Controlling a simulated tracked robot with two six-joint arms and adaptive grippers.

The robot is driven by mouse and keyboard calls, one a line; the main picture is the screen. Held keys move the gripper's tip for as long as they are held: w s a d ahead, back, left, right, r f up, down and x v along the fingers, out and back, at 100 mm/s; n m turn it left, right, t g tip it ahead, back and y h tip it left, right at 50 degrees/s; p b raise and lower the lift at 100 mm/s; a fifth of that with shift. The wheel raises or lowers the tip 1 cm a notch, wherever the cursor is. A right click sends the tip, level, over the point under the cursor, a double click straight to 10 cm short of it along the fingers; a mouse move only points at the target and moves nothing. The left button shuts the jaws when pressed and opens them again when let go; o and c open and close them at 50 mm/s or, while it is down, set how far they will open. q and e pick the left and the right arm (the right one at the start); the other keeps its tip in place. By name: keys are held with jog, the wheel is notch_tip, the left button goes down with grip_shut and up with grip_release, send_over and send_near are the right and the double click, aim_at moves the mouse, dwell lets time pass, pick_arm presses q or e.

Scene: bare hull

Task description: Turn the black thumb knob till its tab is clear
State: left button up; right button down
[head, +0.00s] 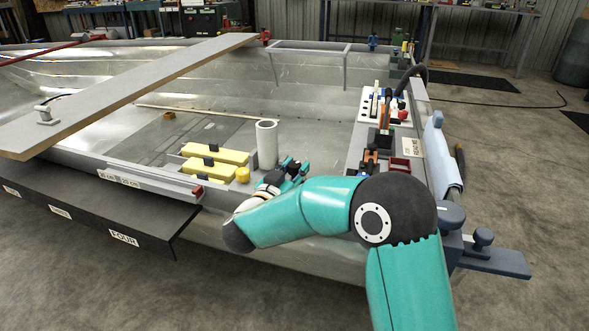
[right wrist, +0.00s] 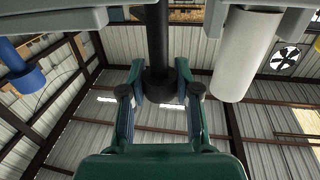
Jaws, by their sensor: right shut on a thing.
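My right gripper (head: 288,174) is low inside the hull, just right of an upright white pipe. In the right wrist view, which looks upward, the fingers of my right gripper (right wrist: 160,88) are closed on the black thumb knob (right wrist: 158,74), one finger on each side. The knob hangs from a dark stem under a grey edge. I cannot make out its tab. In the head view the knob is hidden by my gripper and arm. My left gripper is not in view.
The white pipe (head: 267,145) stands close to the gripper; it also shows in the wrist view (right wrist: 244,55). A tool tray (head: 386,107) sits right. A plank (head: 130,90) crosses the hull.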

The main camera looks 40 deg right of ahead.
jog(key=shift+n+t+y, duration=0.3)
jog(key=shift+t, duration=0.1)
jog(key=shift+n+t+y, duration=0.4)
jog(key=shift+n+t, duration=0.1)
jog(key=shift+t, duration=0.1)
jog(key=shift+n+t+y, duration=0.7)
jog(key=shift+t, duration=0.2)
jog(key=shift+f+n+t+y+b, duration=0.15)
jog(key=shift+n+t+y+b, duration=0.4)
jog(key=shift+n+t+y, duration=0.55)
jog(key=shift+n+t+y+b, duration=0.4)
jog(key=shift+n+y+b, duration=0.15)
jog(key=shift+y, duration=0.55)
jog(key=shift+a+n+y, duration=0.1)
jog(key=shift+n+y, duration=0.15)
jog(key=shift+y, duration=0.05)
jog(key=c, duration=0.8)
grip_release()
